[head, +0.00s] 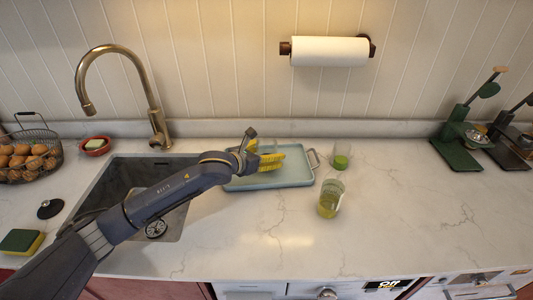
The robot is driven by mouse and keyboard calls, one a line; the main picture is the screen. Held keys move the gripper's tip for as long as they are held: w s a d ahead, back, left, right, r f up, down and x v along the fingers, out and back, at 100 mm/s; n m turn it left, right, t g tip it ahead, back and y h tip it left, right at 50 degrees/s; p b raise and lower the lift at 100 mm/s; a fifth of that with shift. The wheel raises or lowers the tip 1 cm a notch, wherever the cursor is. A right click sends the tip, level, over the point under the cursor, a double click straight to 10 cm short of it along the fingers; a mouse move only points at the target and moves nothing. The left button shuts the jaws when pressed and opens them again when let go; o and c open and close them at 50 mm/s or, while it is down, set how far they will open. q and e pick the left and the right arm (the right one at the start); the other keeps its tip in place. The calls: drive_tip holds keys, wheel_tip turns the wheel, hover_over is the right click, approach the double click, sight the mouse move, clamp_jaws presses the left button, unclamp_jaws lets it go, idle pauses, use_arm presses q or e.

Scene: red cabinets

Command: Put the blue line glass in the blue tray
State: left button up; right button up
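The pale blue tray (306,178) lies on the counter in the middle, with metal handles. Yellow corn-like pieces (270,162) lie on it. A clear glass with yellow-green liquid (329,199) stands upright to the right of the tray. A smaller clear glass with green liquid (341,160) stands behind it, near the tray's right handle. I cannot make out a blue line on either. My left gripper (251,145) is over the tray's back left part. A faint clear shape shows beside its fingers; I cannot tell whether it is a glass or is held.
A sink (114,177) with a brass tap (155,115) lies left of the tray, under my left arm. An egg basket (30,158) and a sponge (20,241) are at far left. A green scale-like device (455,137) stands at right. The counter's right front is clear.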

use_arm(q)
drive_tip(key=shift+r, duration=0.2)
drive_tip(key=v, duration=1.2)
drive_tip(key=shift+w, duration=0.1)
